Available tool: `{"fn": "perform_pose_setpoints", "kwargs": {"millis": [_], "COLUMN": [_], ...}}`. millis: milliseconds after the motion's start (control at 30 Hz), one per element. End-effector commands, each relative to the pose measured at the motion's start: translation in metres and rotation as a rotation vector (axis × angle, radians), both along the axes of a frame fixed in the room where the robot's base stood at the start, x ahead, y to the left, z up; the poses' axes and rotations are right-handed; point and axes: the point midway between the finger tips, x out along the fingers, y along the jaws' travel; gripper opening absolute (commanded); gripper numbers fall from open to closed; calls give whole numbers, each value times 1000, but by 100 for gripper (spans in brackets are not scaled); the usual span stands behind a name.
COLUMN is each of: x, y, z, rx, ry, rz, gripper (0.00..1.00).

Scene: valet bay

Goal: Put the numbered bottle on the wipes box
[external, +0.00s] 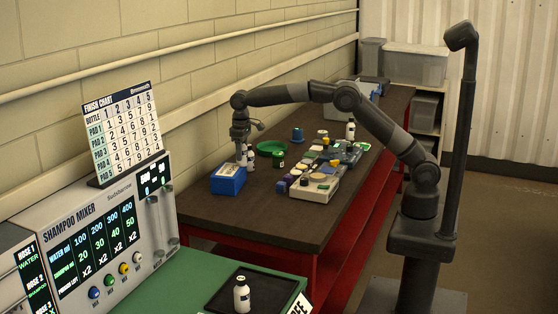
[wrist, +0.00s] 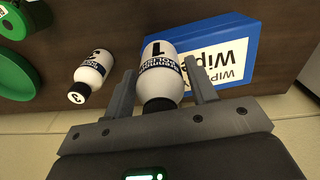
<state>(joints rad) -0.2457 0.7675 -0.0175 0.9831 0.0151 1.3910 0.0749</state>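The numbered bottle (wrist: 158,68) is white with a dark label and a large "1". It sits between the two fingers of my gripper (wrist: 162,72), which is close on both sides of it. In the external view my gripper (external: 241,137) points down, with the bottle (external: 243,156) under it at the wipes box. The blue wipes box (external: 228,184) lies on the dark table. In the wrist view the bottle's far end overlaps the edge of the wipes box (wrist: 243,38). Whether its base touches the box I cannot tell.
Another white bottle (wrist: 94,70) stands close beside, left in the wrist view. A green dish (external: 270,147) and a green container (external: 278,158) are nearby. A tray with several coloured items (external: 315,190) is to the right. The table front (external: 225,215) is clear.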

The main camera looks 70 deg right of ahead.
Motion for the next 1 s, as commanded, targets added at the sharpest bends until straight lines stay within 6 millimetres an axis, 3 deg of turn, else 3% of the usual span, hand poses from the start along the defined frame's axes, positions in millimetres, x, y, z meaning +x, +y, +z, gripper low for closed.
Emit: {"fn": "perform_pose_setpoints", "kwargs": {"millis": [133,467,800,1000], "x": [0,0,1,1], "y": [0,0,0,0], "z": [0,8,75,105], "rx": [0,0,1,0], "ry": [0,-2,-5,-2], "rz": [0,0,0,0], "gripper": [62,62,62,62]}}
